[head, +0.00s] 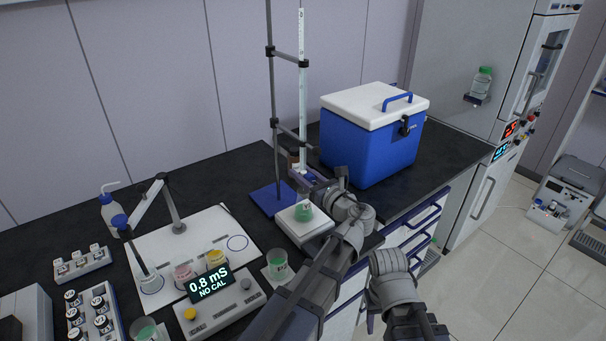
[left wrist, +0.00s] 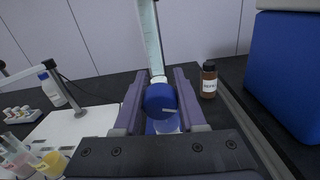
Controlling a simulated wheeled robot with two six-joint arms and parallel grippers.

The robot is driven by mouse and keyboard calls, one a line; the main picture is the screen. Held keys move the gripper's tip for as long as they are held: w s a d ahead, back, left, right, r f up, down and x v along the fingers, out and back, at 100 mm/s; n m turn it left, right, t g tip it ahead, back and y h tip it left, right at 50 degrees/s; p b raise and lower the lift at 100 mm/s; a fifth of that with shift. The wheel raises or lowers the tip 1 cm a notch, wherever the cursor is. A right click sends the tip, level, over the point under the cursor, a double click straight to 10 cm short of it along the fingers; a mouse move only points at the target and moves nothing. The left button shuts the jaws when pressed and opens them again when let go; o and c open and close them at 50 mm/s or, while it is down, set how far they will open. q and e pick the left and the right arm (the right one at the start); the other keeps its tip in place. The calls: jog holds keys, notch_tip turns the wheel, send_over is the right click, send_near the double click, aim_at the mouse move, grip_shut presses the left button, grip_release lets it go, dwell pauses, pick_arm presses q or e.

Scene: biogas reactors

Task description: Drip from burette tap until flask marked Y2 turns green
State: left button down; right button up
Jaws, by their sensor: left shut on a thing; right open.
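The burette (head: 302,90) stands upright, clamped to a stand with a blue base (head: 272,199). My left gripper (head: 318,184) is at its lower end. In the left wrist view, its fingers (left wrist: 160,100) are shut on the round blue burette tap (left wrist: 159,97). A flask with green liquid (head: 304,212) stands on a white square plate device (head: 302,232) below the burette; I cannot read its label. The gripper partly hides the burette tip. My right gripper (head: 398,316) is open and empty, low in front of the bench edge.
A blue cooler (head: 368,150) stands right of the burette, and a brown bottle (left wrist: 208,80) is near it. A meter reading 0.8 mS (head: 209,284), a beaker with green contents (head: 279,266), red and yellow samples, and vial racks (head: 93,313) crowd the left side.

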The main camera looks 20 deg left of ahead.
pick_arm(q)
jog(key=n, duration=0.3)
jog(key=shift+n, duration=0.3)
jog(key=shift+c, duration=2.4)
grip_release()
jog(key=shift+s, duration=0.15)
